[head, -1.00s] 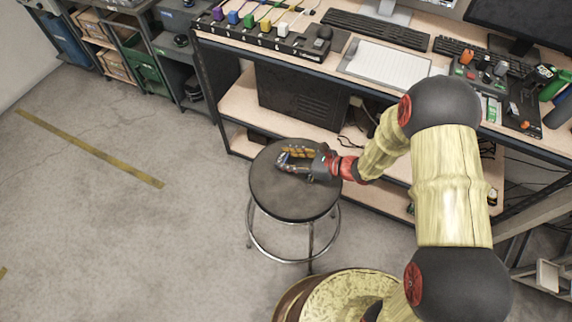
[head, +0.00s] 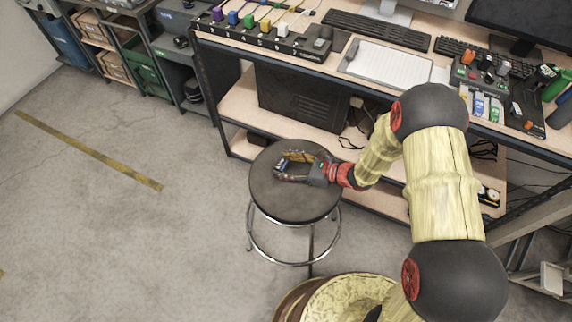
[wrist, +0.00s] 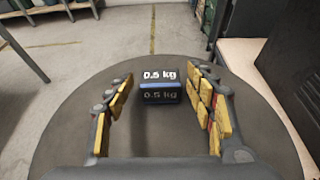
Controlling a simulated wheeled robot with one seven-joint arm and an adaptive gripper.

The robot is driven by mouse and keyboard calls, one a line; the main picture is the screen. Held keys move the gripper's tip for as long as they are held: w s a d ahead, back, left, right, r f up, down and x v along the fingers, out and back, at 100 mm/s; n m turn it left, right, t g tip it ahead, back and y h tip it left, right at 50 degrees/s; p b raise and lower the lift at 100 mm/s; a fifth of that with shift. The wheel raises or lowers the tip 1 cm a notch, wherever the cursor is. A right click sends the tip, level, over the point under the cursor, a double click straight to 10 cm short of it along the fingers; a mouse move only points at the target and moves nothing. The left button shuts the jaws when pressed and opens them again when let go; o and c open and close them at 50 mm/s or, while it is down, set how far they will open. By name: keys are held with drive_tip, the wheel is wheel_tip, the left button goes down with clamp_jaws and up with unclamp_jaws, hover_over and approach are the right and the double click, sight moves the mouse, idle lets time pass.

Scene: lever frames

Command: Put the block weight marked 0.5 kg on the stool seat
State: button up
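The block weight (wrist: 160,92) is a small dark block with a blue edge and the marking "0.5 kg". It rests on the dark round stool seat (wrist: 75,130) in the wrist view, between and a little beyond my open fingers. In the head view the block (head: 283,164) shows small near my fingertips on the stool seat (head: 290,207). My gripper (head: 291,165) lies low over the seat, reaching in from the right. In the wrist view my gripper (wrist: 165,105) has its yellow-padded fingers spread wide, with a gap on both sides of the block.
A workbench (head: 265,57) with keyboards, a clipboard and a control box stands behind the stool. A black computer case (head: 300,95) sits on its lower shelf. Shelving with bins (head: 150,57) is at the upper left. The floor left of the stool is clear.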

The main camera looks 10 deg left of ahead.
drive_tip(key=shift+r, duration=0.15)
drive_tip(key=shift+s+d+r, duration=0.1)
drive_tip(key=shift+d+r, duration=0.05)
drive_tip(key=shift+d, duration=0.2)
drive_tip(key=p+v, duration=0.4)
drive_tip(key=v, duration=0.7)
drive_tip(key=shift+s+d, duration=0.1)
drive_tip(key=shift+d, duration=0.05)
drive_tip(key=s+r+n+g+h, duration=0.2)
drive_tip(key=s+r+n, duration=0.2)
drive_tip(key=r+n, duration=0.3)
drive_tip(key=s+r+n+g+h, duration=0.1)
drive_tip(key=s+r+n+g, duration=0.2)
drive_tip(key=r, duration=0.7)
drive_tip(key=s+d+r+n+t+h, duration=0.6)
drive_tip(key=s+d+r+n+h, duration=0.3)
drive_tip(key=d+r, duration=0.5)
drive_tip(key=s+r+n, duration=0.2)
drive_tip(key=s, duration=0.1)
drive_tip(key=shift+r+n+h, duration=0.3)
drive_tip(key=shift+r+n, duration=0.1)
